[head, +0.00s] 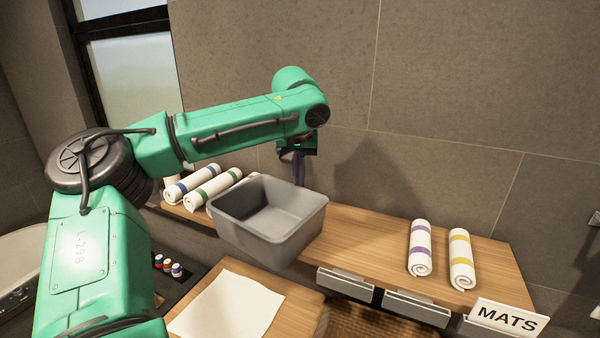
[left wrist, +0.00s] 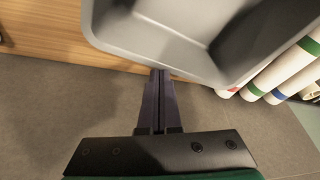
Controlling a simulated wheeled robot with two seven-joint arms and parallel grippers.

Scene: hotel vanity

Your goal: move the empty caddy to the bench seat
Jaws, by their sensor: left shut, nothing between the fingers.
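The grey caddy (head: 285,243) is an open-topped rectangular bin and looks empty. It sits at the wooden counter's front edge, seeming to overhang it. My left gripper (head: 299,180) points down behind the caddy's far wall, shut and empty. In the left wrist view its dark fingers (left wrist: 160,78) are together, with the tips right at the caddy's rim (left wrist: 150,62). I cannot tell whether they touch it. A lower wooden surface (head: 305,312), perhaps the bench seat, stands in front with a white sheet (head: 228,305) on it. My right gripper is not in view.
On the counter (head: 365,228), rolled towels (head: 212,186) lie left of the caddy and two more (head: 420,248) lie to the right. Drawers (head: 415,308) and a MATS sign (head: 508,318) are at the front. Small bottles (head: 168,265) stand in a dark tray at lower left.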

